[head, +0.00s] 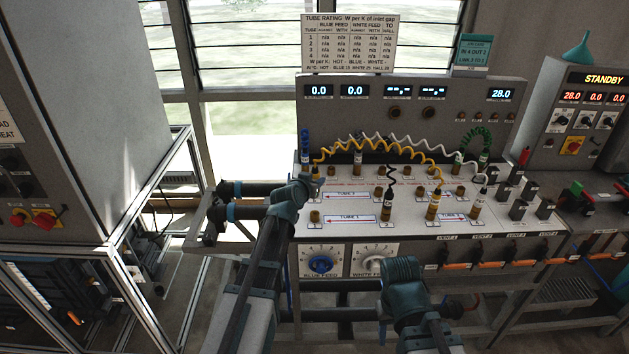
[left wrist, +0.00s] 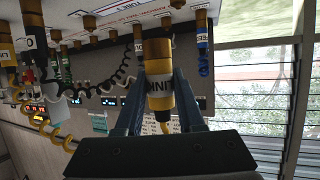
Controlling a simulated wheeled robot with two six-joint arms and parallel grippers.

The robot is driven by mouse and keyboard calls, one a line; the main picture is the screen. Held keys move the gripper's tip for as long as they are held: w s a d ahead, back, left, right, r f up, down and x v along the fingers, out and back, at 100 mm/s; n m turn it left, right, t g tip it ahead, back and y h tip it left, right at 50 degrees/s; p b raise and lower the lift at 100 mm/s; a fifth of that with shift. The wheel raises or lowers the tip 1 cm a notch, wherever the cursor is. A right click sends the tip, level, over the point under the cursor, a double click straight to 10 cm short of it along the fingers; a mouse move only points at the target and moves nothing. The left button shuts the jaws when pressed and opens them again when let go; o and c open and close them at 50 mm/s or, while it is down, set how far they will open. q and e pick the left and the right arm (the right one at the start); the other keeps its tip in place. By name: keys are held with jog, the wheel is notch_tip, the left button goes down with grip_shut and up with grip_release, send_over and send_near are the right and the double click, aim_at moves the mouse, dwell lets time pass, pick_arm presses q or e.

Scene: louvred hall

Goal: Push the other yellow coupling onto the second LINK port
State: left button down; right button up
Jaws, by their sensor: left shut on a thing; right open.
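My left gripper (head: 308,184) is over the back left part of the sloped port panel (head: 350,200). It is shut on a yellow coupling (head: 315,172). In the left wrist view this coupling (left wrist: 160,92) sits between the fingers (left wrist: 158,100), with a dark LINK label and a brass end towards the panel. I cannot tell whether that end is seated on a port. A second yellow coupling (head: 433,206) stands upright on the right part of the panel. A coiled yellow hose (head: 375,146) arches between the two. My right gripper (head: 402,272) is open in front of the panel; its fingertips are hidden.
A black coupling (head: 387,205) and a white-hosed coupling (head: 477,203) stand on the panel. A blue coupling (head: 305,148) is close behind my left gripper; it also shows in the left wrist view (left wrist: 203,45). Blue and white feed dials (head: 320,263) are on the front.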

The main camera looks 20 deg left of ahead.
pick_arm(q)
jog(key=shift+f+b, duration=1.85)
jog(key=shift+f, duration=0.4)
jog(key=shift+f, duration=0.2)
jog(key=shift+s+f+b, duration=0.1)
jog(key=shift+f+b, duration=0.05)
jog(key=shift+b, duration=0.2)
jog(key=shift+f+b, duration=0.35)
jog(key=shift+f+b, duration=1.35)
jog(key=shift+c, duration=2.2)
grip_release()
jog(key=shift+r, duration=0.15)
